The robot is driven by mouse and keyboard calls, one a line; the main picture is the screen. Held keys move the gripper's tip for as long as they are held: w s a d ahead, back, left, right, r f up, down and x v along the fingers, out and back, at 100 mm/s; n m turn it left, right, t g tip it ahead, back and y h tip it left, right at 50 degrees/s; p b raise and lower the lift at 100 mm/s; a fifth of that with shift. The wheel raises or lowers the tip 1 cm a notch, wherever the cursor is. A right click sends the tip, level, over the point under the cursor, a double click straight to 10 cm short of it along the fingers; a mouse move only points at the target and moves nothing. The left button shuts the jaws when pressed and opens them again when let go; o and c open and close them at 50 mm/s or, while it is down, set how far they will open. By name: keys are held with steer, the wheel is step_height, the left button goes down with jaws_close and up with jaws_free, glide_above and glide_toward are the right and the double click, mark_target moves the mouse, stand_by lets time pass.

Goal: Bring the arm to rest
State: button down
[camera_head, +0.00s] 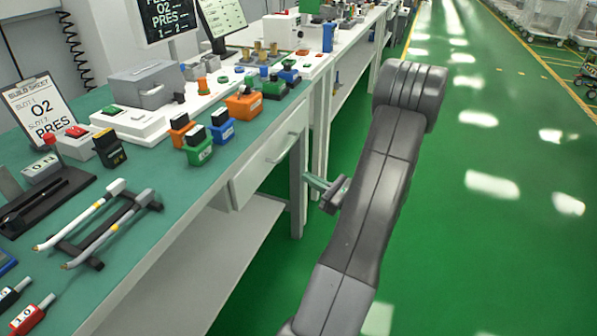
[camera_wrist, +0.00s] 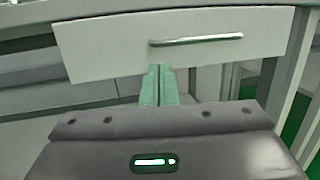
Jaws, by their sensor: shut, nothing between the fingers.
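My gripper (camera_head: 318,184) is in front of the workbench's side, below the level of the green top, and my dark grey arm stands over the green floor. In the wrist view my gripper (camera_wrist: 157,84) shows two pale green fingers pressed together with nothing between them. The drawer also shows in the head view (camera_head: 268,163). I cannot tell how small the gap is between the fingertips and the drawer or bench leg.
A lower shelf (camera_head: 215,265) lies beneath. The green floor (camera_head: 490,230) on the right is clear. Carts (camera_head: 550,20) stand far off.

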steer(key=v, duration=0.6)
steer(key=shift+d, duration=0.2)
steer(key=shift+a, duration=0.1)
steer(key=x, duration=1.4)
steer(key=shift+s, duration=0.15)
